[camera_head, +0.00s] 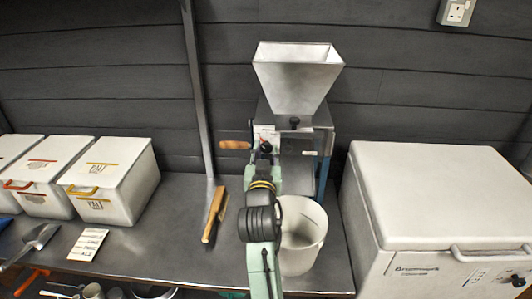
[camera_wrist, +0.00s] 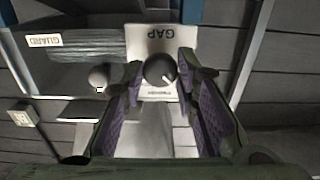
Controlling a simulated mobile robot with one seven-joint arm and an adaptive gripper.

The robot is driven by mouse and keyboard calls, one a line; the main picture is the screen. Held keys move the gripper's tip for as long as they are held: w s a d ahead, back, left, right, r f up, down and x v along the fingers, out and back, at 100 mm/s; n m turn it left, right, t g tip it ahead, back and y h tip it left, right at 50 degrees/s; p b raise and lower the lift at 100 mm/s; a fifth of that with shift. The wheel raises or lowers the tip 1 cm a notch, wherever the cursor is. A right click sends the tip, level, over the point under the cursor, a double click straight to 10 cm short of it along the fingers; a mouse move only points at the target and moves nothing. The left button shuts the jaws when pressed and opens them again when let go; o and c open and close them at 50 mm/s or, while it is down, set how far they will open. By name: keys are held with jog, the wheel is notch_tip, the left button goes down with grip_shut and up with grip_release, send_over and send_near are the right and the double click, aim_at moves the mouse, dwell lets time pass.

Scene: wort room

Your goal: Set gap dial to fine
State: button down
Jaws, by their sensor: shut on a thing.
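The gap dial (camera_wrist: 160,70) is a round dark knob with a white pointer line, set on a white plate marked GAP (camera_wrist: 160,33). In the wrist view its pointer aims to the lower right. The small lettering below it is too blurred to read. My gripper (camera_wrist: 161,74) is shut on the dial, with one purple-padded finger on each side. In the head view my arm reaches the front of the mill (camera_head: 320,140), below its white hopper (camera_head: 297,75).
A white bucket (camera_head: 312,235) stands under the mill, partly behind my arm. A large white chest (camera_head: 430,195) is close on the right. A brush (camera_head: 215,215), a scoop (camera_head: 38,240) and white lidded bins (camera_head: 115,180) are to the left. A second dark knob (camera_wrist: 98,76) sits near a GUARD label (camera_wrist: 72,40).

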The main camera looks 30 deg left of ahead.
jog(key=c, duration=1.3)
grip_release()
jog(key=v, duration=0.7)
jog(key=shift+s+d, duration=0.1)
jog(key=shift+s, duration=0.15)
